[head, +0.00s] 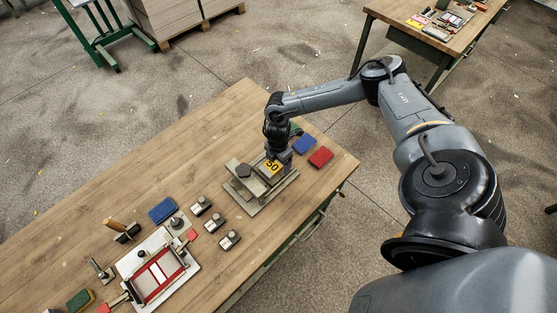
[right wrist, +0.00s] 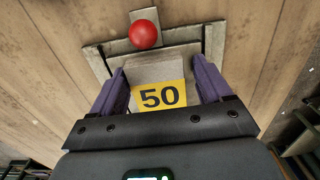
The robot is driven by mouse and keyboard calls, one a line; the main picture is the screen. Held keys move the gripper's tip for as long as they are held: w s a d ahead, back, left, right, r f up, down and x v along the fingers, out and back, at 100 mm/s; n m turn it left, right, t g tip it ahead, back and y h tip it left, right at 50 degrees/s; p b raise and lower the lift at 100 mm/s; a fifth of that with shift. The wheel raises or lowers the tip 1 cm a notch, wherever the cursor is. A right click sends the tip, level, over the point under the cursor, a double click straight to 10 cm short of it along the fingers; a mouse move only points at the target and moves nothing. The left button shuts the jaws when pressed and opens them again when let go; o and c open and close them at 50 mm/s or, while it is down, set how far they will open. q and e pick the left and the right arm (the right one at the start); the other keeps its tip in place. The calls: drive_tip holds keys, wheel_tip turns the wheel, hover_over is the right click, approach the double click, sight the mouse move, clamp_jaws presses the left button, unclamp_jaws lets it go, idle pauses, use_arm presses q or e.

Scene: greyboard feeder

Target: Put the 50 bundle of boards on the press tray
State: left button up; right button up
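The 50 bundle of boards (head: 272,169) is a grey stack with a yellow label. I cannot tell whether the bundle touches the tray. My left gripper is not in view.
Blue (head: 305,145) and red (head: 320,157) pads lie right. Several small stamps and a red-framed fixture (head: 157,274) stand left.

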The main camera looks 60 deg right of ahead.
drive_tip(key=shift+w+d+f, duration=0.1)
drive_tip(key=shift+w, duration=0.1)
drive_tip(key=shift+w+r, duration=0.15)
drive_tip(key=shift+r, duration=0.3)
wheel_tip(320, 180, up, 10)
drive_tip(key=shift+s+p, duration=0.25)
drive_tip(key=shift+p, duration=0.2)
drive_tip(key=shift+r, duration=0.1)
